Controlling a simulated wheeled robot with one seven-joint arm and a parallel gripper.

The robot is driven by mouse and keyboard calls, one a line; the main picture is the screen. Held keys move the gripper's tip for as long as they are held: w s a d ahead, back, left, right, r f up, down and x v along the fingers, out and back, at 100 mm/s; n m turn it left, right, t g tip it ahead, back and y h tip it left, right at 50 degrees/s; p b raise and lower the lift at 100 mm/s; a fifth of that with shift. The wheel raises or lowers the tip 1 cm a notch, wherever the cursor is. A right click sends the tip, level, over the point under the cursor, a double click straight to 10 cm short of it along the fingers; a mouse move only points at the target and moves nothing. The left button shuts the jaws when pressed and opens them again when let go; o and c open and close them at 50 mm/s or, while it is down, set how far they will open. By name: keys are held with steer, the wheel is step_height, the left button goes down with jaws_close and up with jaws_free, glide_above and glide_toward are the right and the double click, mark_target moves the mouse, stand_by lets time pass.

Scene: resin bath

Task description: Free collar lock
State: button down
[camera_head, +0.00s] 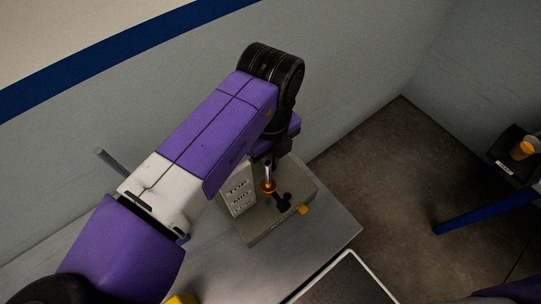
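A beige-grey block (268,226) sits on the grey table near its right end. On the block stands a small post with an orange ring (268,186) around it and a pale metallic upper part (267,170); I take the ring to be the collar. A black lever or knob (284,202) lies just right of the ring's foot. A yellow-orange tab (304,209) sticks out at the block's right edge. My gripper (265,158) is above the post, mostly hidden behind my arm. I cannot tell whether its fingers touch the post or are open.
An upright panel with dark markings (239,193) stands at the block's left. A light-rimmed dark tray (345,280) lies at the table's front edge. An orange cup (523,149) sits on a dark stand at far right. The wall is close behind; floor is clear to the right.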

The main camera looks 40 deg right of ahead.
steer(key=shift+n, duration=0.3)
steer(key=n, duration=0.3)
steer(key=shift+n+p, duration=0.3)
steer(key=shift+p, duration=0.05)
steer(key=n, duration=0.4)
steer(key=shift+p, duration=0.35)
steer(key=n, duration=0.5)
steer(key=shift+p, duration=0.35)
steer(key=n, duration=0.4)
steer(key=shift+n+p, duration=0.3)
steer(key=shift+p, duration=0.05)
steer(key=c, duration=1.6)
jaws_free()
steer(key=shift+o, duration=0.2)
